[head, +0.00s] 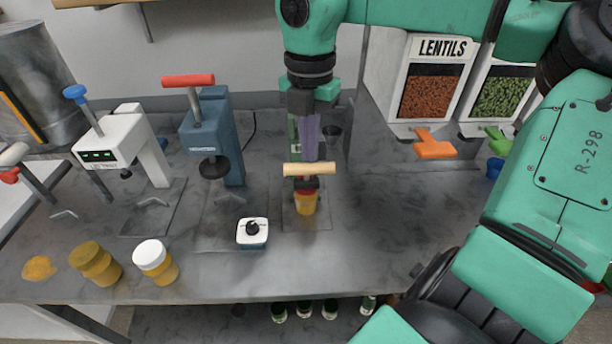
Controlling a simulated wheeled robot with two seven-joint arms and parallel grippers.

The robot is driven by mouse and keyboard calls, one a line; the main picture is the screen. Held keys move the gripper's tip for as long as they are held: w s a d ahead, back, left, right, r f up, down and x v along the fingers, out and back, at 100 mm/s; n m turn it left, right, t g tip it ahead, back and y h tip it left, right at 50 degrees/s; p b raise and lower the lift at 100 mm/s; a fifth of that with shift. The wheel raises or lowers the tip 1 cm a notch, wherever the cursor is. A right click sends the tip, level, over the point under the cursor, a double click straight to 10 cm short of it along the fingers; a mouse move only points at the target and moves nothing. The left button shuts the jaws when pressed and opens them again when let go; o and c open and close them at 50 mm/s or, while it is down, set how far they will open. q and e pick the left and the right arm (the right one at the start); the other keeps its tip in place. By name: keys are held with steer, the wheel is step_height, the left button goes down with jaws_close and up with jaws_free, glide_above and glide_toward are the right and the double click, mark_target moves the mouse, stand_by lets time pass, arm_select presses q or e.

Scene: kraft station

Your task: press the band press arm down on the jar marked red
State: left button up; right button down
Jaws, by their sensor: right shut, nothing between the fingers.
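The band press arm ends in a tan wooden handle (308,169), which lies level just above a small amber jar with a red band or lid (306,202). The jar stands upright on the press's base plate, and a dark press part sits at its top; I cannot tell whether they touch. My right gripper (308,155) points down from above, shut and empty, its tips at or just behind the handle. Contact between tips and handle is unclear. The gripper hides much of the green press body. My left gripper is not in view.
Left stand a blue press with a red handle (188,81) and a white press with a blue knob (75,92). A white-and-blue block with a black knob (252,232) and a white-lidded jar (154,260) are in front. Lentil dispenser (434,88) is right. The front-right table is clear.

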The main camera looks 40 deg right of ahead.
steer(key=shift+s+a+f+b, duration=0.1)
steer(key=shift+s+f+b, duration=0.1)
steer(key=shift+f+b, duration=0.25)
steer(key=shift+f, duration=0.1)
steer(key=shift+s+a+f+b, duration=0.1)
steer(key=shift+f+b, duration=0.6)
steer(key=shift+f, duration=0.1)
step_height(320, 180, up, 12)
steer(key=p, duration=0.9)
steer(key=shift+p, duration=0.3)
steer(key=shift+r, duration=0.1)
